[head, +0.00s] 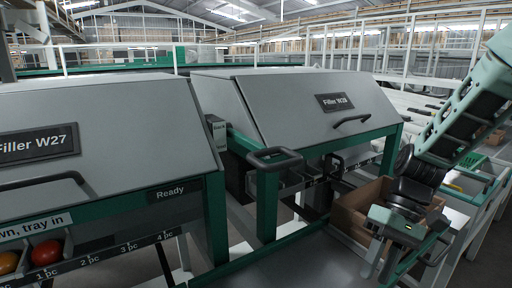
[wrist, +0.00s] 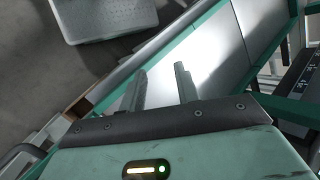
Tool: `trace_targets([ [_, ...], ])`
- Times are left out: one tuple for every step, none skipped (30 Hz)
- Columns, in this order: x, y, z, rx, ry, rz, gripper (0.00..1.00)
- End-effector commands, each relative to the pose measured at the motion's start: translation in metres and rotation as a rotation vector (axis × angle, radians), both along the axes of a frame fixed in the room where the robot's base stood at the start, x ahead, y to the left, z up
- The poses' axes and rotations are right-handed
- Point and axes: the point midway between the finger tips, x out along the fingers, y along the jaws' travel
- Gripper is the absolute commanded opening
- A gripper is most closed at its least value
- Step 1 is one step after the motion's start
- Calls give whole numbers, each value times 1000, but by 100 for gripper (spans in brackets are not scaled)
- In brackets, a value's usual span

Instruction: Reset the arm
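My gripper (head: 378,268) hangs at the lower right of the head view, at the end of my raised pale green arm, in front of a brown cardboard box. In the wrist view its two fingers (wrist: 160,76) stand apart with nothing between them. Below the fingers lies a smooth grey metal surface with a green edge.
The cardboard box (head: 349,215) stands close behind my gripper. Filler W27 (head: 100,120) and Filler W29 (head: 290,105) have grey hoods and green frames. A pale perforated tray (wrist: 100,18) shows at the wrist view's top left.

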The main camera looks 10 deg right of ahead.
Motion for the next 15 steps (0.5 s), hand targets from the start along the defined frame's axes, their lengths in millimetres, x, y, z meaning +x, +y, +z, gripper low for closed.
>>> trace_targets([
  [-7,21,4,-51,-25,74,32],
  [-12,30,6,-80,-37,107,32],
  [-18,43,8,-116,-59,151,32],
  [-22,52,10,-144,-79,184,32],
  [-28,60,12,-167,-99,216,32],
  [-34,72,14,-199,-129,258,32],
  [-40,80,15,-219,-151,288,32],
  [-45,87,17,-238,-177,317,32],
  [-52,96,19,-260,-208,351,32],
  [-57,102,20,-274,-230,376,32],
  [-61,107,22,-286,-253,396,32],
  [-67,114,23,-299,-281,422,32],
  [-71,118,24,-307,-301,441,32],
  [-75,122,26,-314,-321,456,32],
  [-80,127,27,-321,-345,478,32],
])
